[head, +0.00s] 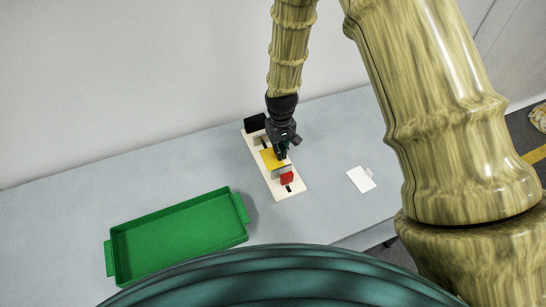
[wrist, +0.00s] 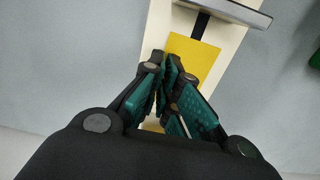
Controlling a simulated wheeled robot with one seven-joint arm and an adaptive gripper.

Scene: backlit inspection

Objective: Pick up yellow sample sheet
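The yellow sample sheet (head: 271,159) lies face up on a long cream board, between two grey bars. In the wrist view the sheet (wrist: 197,56) shows beyond my fingertips, and a small yellow patch shows between the lower finger links. My gripper (head: 281,153) is at the sheet's right edge in the head view. In the wrist view my gripper's (wrist: 166,62) fingertips are nearly together over the sheet and appear shut on it; the exact spot of contact is hidden by the fingers.
The cream board (head: 290,190) carries a red block (head: 287,178) at its near end and a black block (head: 255,123) at its far end. An empty green tray (head: 180,232) stands at left. A white card (head: 360,180) lies at right. Grey table between is clear.

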